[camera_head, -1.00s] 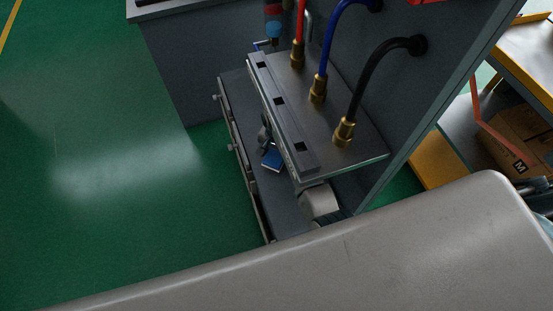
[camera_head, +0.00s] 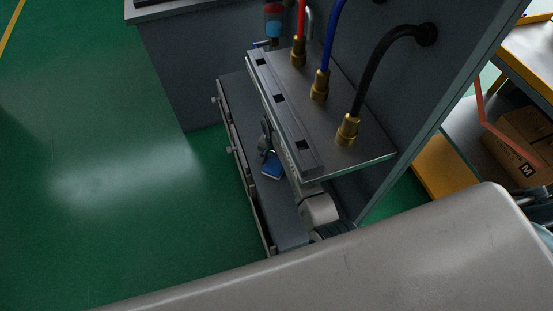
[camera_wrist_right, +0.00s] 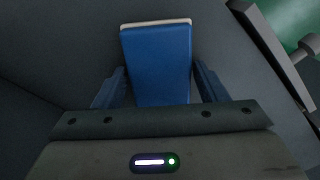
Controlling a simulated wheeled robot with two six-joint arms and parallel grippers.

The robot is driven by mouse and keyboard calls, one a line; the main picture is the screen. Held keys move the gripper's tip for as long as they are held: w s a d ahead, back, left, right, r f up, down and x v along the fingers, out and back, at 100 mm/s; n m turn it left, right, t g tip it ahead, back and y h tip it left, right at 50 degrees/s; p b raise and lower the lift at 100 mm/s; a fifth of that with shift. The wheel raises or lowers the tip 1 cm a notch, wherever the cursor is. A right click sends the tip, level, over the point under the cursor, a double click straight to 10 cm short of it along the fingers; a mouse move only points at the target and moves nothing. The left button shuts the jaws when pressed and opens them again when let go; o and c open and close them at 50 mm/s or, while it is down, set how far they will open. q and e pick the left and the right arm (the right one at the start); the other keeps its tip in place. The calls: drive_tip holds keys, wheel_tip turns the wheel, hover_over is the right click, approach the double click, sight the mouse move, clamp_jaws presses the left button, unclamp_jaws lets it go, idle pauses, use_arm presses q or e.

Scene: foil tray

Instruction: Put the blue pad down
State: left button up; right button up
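The blue pad (camera_head: 272,169) is low under the metal ledge, over the dark shelf, in the head view. In the right wrist view the pad (camera_wrist_right: 157,60) lies between my right gripper's two fingers, with a pale edge showing along its far end. The right gripper (camera_wrist_right: 160,85) has its fingertips close against both sides of the pad. In the head view this gripper (camera_head: 267,145) is small and partly hidden by the ledge. Whether the pad touches the shelf cannot be told. My left gripper is not in view.
The metal ledge (camera_head: 350,158) with red, blue and black hoses overhangs the dark shelf (camera_head: 285,225). Green floor (camera_head: 110,200) is open on the left. A cardboard box (camera_head: 520,140) is at the right.

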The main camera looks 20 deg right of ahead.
sight(276, 162)
drive_tip(key=shift+o, duration=1.3)
wheel_tip(276, 162, up, 8)
drive_tip(key=shift+f, duration=0.1)
